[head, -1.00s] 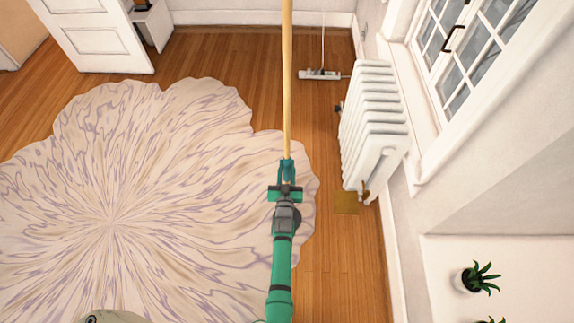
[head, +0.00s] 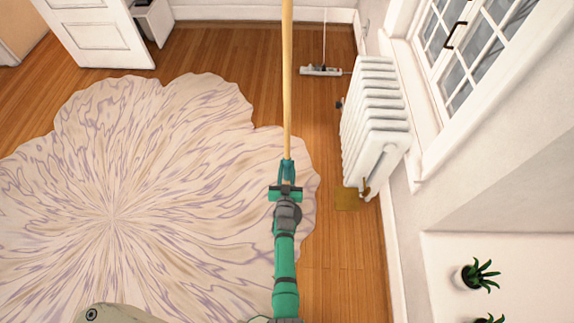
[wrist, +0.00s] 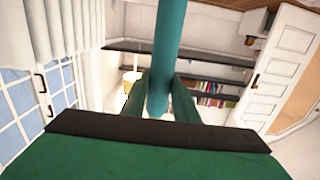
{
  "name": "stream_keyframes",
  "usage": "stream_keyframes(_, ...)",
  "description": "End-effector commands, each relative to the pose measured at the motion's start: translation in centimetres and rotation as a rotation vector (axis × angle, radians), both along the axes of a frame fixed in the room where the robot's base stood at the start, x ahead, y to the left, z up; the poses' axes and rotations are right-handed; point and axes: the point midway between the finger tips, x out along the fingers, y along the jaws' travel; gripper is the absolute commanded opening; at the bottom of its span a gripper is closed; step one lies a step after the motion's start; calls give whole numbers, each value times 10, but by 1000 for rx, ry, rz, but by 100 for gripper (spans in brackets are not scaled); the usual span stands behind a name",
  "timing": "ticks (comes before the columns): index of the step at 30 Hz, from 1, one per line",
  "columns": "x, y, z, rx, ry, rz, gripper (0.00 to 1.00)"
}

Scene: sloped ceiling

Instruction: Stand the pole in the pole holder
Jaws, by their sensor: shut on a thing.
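The pole is a long tan shaft (head: 287,80) that runs from my gripper up past the top edge of the head view. My gripper (head: 287,172) is shut on the pole near its visible lower end, above the wooden floor by the rug's right edge. In the wrist view, a teal section of the pole (wrist: 168,45) stands between my two green fingers (wrist: 158,98). The pole's far end is out of view. I cannot identify the pole holder with certainty in either view.
A white radiator (head: 375,120) stands right of the pole under the window, with a flat ochre square (head: 346,199) by its foot. A white strip with a thin cord (head: 320,71) lies near the back wall. A pale rug (head: 150,190) covers the left floor. Potted plants (head: 478,275) stand at right.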

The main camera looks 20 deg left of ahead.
Motion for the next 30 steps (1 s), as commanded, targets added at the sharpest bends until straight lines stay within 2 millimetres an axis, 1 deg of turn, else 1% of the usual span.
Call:
stream_keyframes(5,2,-2,-9,-1,-2,-2,0)
stream_keyframes(16,0,2,-31,-1,-1,4,0)
stream_keyframes(30,0,1,-56,-1,-1,2,0)
